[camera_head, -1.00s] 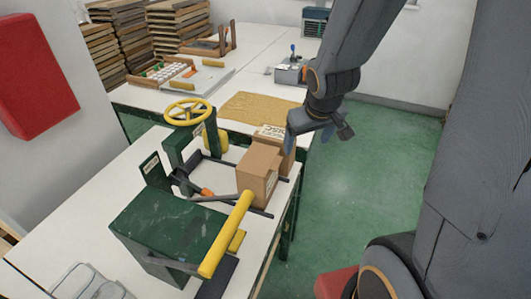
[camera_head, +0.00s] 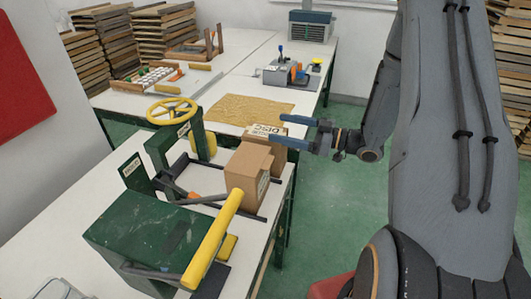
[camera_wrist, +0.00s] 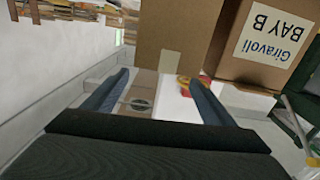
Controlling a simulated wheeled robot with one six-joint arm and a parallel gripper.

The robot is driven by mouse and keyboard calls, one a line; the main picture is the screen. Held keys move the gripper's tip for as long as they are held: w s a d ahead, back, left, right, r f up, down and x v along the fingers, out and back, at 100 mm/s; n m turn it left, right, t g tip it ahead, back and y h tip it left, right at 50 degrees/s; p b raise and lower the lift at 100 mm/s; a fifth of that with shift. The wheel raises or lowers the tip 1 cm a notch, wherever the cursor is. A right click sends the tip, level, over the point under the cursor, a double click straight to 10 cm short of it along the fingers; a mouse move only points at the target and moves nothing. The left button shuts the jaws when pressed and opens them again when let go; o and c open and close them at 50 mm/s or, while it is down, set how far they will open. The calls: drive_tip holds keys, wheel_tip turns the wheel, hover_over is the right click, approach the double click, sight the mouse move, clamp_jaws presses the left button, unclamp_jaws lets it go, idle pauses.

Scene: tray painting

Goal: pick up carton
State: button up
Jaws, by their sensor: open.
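Two brown cartons stand close together on the green-framed bench. The nearer carton (camera_head: 246,172) has a label on its side. The farther carton (camera_head: 262,133) has a printed white label on top. My gripper (camera_head: 279,128) is open, its blue-grey fingers pointing left at the farther carton's top. In the head view the fingertips overlap that carton's edge; I cannot tell whether they touch it. In the wrist view the fingers (camera_wrist: 158,88) are spread. A plain taped carton (camera_wrist: 172,35) and one labelled "Giravoli BAY B" (camera_wrist: 262,45) are beyond them.
A green press with a yellow handwheel (camera_head: 171,110) stands left of the cartons. A green box with a yellow bar (camera_head: 212,240) is in front. A tan mat (camera_head: 250,109) lies behind. Green floor (camera_head: 335,215) is clear at the right.

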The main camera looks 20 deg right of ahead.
sight(266, 136)
drive_tip(key=w+a+f, duration=0.1)
drive_tip(key=w+a+f+p, duration=0.1)
drive_tip(key=a, duration=0.1)
drive_tip(key=w+a+f+p, duration=0.1)
drive_tip(key=a+f, duration=0.1)
drive_tip(key=shift+a, duration=0.2)
drive_tip(key=c, duration=1.8)
